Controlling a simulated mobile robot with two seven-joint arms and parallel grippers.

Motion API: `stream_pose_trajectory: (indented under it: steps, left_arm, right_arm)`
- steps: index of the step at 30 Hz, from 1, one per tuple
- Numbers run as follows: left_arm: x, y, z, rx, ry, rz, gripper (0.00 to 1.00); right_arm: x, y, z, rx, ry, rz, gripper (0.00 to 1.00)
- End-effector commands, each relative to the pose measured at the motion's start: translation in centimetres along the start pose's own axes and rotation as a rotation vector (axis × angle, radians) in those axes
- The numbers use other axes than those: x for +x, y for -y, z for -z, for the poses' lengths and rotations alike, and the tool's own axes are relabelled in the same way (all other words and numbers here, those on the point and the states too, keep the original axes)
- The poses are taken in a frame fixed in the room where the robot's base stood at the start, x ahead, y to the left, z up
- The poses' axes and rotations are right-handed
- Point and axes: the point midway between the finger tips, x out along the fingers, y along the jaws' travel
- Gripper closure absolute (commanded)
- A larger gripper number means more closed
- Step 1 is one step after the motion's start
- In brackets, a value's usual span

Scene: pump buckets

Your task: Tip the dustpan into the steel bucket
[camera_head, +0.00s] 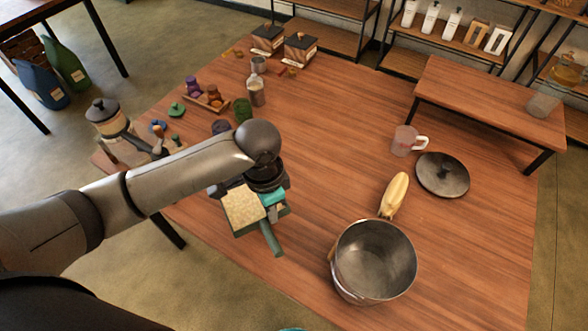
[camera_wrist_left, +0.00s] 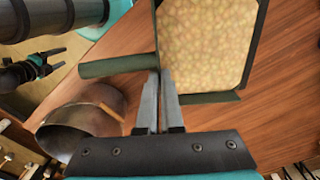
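The dustpan (camera_head: 245,211) is a shallow green pan with pale yellow grains lying in it and a green handle. It fills the top of the left wrist view (camera_wrist_left: 205,45). My left gripper (camera_wrist_left: 159,75) has its fingers close together on the dustpan's wall by the handle; the exact contact is partly hidden. The dustpan looks level, near the table's front left edge; its height is hard to tell. The steel bucket (camera_head: 374,262) stands upright and empty to its right, also in the left wrist view (camera_wrist_left: 75,135). My right gripper (camera_wrist_left: 60,60) is small there and looks open.
A wooden-handled brush-like object (camera_head: 395,195) leans at the bucket's back rim. A dark lid (camera_head: 442,176) and a clear mug (camera_head: 404,141) lie behind it. Jars and small items stand at the back left. The wooden table (camera_head: 330,170) is clear in the middle.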

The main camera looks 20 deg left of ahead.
Motion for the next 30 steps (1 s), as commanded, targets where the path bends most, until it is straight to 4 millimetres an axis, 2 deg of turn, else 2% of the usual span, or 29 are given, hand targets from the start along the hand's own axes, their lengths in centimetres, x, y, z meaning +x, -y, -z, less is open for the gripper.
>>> stream_pose_trajectory:
  steps: [1, 8, 30]
  left_arm:
    - [-0.9, 0.0, 0.3, 0.084, 0.0, -0.001, 1.0]
    - [-1.9, 0.2, 1.7, 0.497, -0.003, -0.004, 1.0]
    - [-5.3, 0.3, 4.8, 1.84, 0.023, 0.003, 1.0]
  right_arm:
    - [-1.4, 0.0, -0.1, 0.0, 0.003, 0.001, 0.32]
    - [-4.8, 0.2, -0.8, 0.0, 0.019, 0.003, 0.32]
    - [-15.2, -0.1, 0.8, 0.0, 0.012, 0.003, 0.32]
